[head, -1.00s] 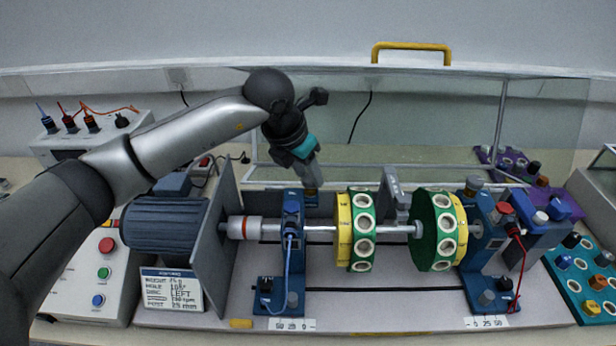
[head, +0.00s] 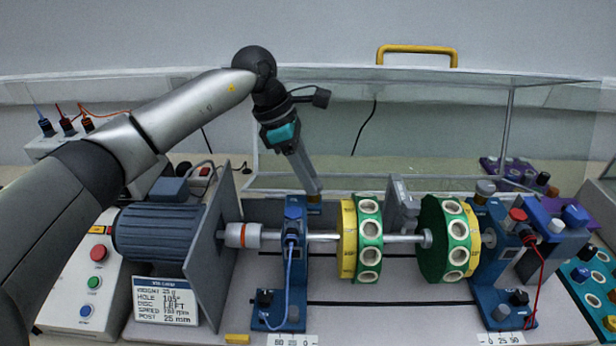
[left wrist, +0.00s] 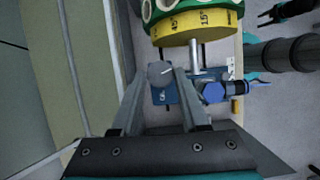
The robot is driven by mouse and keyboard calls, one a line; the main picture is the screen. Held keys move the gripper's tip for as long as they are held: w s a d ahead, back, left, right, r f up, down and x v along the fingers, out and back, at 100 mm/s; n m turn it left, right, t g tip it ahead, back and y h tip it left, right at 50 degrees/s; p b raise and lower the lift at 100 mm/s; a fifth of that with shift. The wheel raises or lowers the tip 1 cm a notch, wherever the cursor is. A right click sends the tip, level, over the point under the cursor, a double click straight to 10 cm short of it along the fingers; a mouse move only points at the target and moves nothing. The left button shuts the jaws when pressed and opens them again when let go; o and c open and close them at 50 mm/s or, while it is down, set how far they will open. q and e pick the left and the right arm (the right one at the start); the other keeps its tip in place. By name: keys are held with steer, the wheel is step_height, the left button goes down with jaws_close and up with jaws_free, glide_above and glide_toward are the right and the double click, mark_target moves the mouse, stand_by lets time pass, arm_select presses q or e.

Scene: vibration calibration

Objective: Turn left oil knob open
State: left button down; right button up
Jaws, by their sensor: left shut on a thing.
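The left oil knob (left wrist: 159,74) is a small grey faceted cap with a pale pointer line, on the blue left bearing post (head: 294,255). My left gripper (head: 315,196) reaches down behind the top of that post. In the left wrist view, my left gripper (left wrist: 159,82) has one finger on each side of the knob and is shut on it. In the head view the knob is hidden by the fingers and post. My right gripper is in neither current view.
A shaft carries two green-and-yellow discs (head: 369,240) (head: 447,240) right of the post. A motor (head: 155,232) and grey plate (head: 210,260) stand left. The clear guard (head: 440,130) with a yellow handle (head: 417,48) rises behind. A blue cable runs down the post.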

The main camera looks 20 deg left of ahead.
arm_select(q)
steer(key=shift+w+m+g+b, duration=0.15)
steer(key=shift+m+g, duration=0.25)
steer(key=shift+m, duration=0.6)
steer(key=shift+w+m+g+b, duration=0.15)
steer(key=shift+m+g, duration=0.25)
steer(key=shift+m, duration=0.6)
steer(key=shift+s, duration=0.1)
steer(key=shift+c, duration=2.1)
jaws_free()
steer(key=p+v, duration=0.1)
steer(key=v, duration=1.4)
steer(key=shift+a, duration=0.1)
